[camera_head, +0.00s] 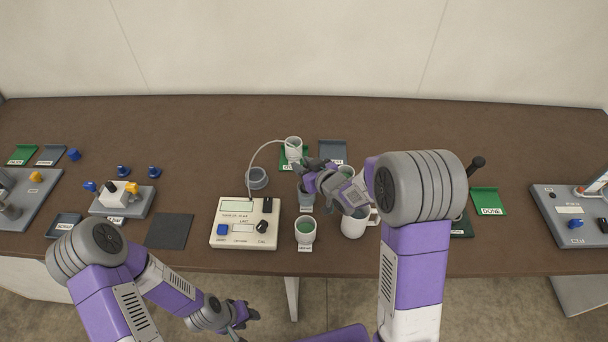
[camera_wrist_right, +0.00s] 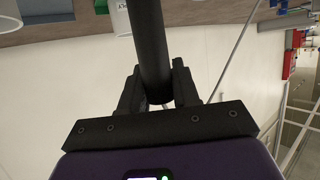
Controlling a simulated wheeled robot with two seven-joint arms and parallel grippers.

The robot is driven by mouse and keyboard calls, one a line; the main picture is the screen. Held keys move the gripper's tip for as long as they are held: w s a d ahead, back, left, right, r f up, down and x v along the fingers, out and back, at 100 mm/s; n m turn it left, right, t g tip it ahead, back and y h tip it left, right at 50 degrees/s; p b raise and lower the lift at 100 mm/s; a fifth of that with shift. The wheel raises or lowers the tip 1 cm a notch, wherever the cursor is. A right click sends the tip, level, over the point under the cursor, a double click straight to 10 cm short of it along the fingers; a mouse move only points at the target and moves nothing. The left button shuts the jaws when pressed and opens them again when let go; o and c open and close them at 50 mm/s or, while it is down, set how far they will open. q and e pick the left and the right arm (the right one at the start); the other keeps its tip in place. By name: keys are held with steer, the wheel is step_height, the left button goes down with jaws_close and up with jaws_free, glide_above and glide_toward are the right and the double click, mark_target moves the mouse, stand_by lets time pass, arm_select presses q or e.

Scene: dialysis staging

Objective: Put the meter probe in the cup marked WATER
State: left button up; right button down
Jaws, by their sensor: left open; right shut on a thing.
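My right gripper (camera_head: 308,170) is shut on the meter probe, a dark cylinder (camera_wrist_right: 152,45) seen close up in the right wrist view. In the head view it is above the middle of the table, and the probe's tip cannot be made out. A pale cable arcs from the meter (camera_head: 240,222) toward the gripper. A white cup (camera_head: 293,147) stands behind the gripper, and a labelled cup with greenish contents (camera_head: 305,231) stands in front. Another white cup (camera_head: 353,226) is partly hidden by my right arm. I cannot read which says WATER. My left gripper (camera_head: 245,318) is open and empty, off the table's front edge.
A small grey round holder (camera_head: 257,178) stands behind the meter. A dark mat (camera_head: 169,231) lies left of it. A green DONE tray (camera_head: 487,201) is at right, with a grey device (camera_head: 570,215) beyond.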

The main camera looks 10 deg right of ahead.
steer(key=shift+f, duration=1.45)
steer(key=shift+b, duration=0.4)
steer(key=c, duration=0.8)
jaws_free()
steer(key=shift+f, duration=0.1)
steer(key=shift+s+d+r, duration=0.1)
steer(key=shift+s+r, duration=0.1)
steer(key=shift+r, duration=0.1)
steer(key=p+v, duration=0.2)
steer(key=v, duration=0.9)
steer(key=shift+s+d, duration=0.1)
steer(key=shift+s, duration=0.15)
